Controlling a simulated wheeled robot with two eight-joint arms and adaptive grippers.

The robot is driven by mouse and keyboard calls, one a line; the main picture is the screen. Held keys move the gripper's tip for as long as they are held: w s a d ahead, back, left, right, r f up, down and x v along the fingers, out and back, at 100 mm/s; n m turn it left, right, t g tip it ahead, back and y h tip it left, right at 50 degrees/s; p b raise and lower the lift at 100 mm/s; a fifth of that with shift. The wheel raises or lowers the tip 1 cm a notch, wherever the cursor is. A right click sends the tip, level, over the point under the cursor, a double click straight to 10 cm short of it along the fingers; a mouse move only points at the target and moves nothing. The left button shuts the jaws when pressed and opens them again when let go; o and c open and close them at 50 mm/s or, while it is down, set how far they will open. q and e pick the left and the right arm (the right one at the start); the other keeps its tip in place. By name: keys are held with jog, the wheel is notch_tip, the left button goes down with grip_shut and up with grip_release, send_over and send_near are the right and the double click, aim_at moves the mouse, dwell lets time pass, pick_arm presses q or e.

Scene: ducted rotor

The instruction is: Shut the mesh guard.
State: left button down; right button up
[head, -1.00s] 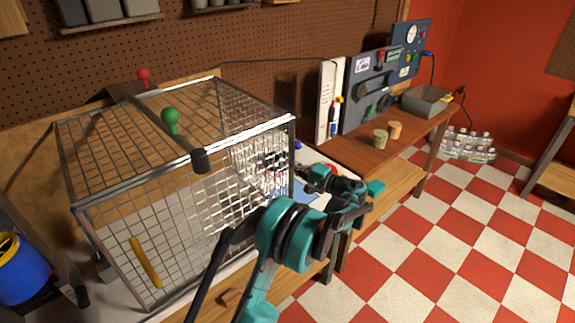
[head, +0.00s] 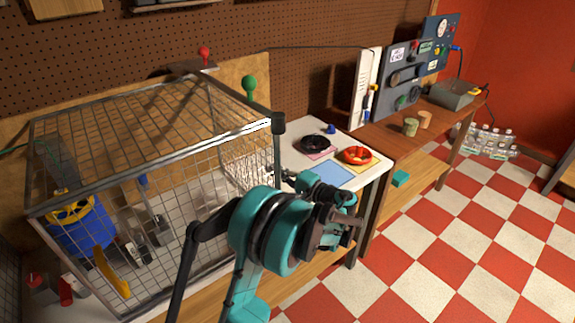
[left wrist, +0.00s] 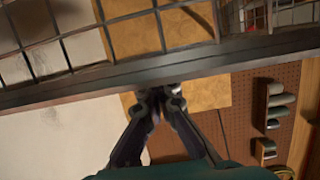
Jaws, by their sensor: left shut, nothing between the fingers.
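The mesh guard (head: 150,107) is a grey wire cage over the left part of the white bench; its right side rises beside a dark upright topped by a black cylinder (head: 279,123). My left gripper (head: 284,176) is close to the guard's right side, pointing left at it. In the left wrist view, its fingers (left wrist: 160,93) are together with nothing between them, at the guard's frame bar (left wrist: 110,73). I cannot tell whether they touch it. My right gripper is out of view.
A black ring (head: 315,143) and a red ring (head: 357,156) lie on coloured squares right of the guard. A blue drum (head: 80,235) shows through the mesh. A green-knobbed lever (head: 249,84) stands behind.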

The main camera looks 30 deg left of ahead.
aim_at(216, 200)
pick_arm(q)
jog(key=s+a, duration=0.3)
jog(key=s, duration=0.4)
jog(key=s+a, duration=0.3)
jog(key=s, duration=0.5)
jog(key=s+a+b, duration=0.1)
jog(key=s+a, duration=0.2)
jog(key=s, duration=0.4)
jog(key=shift+s+a, duration=0.2)
jog(key=shift+s, duration=0.2)
jog(key=w+d, duration=0.2)
jog(key=d, duration=0.9)
jog(key=shift+w+d+p, duration=0.2)
jog(key=shift+p, duration=0.25)
jog(key=shift+f, duration=0.1)
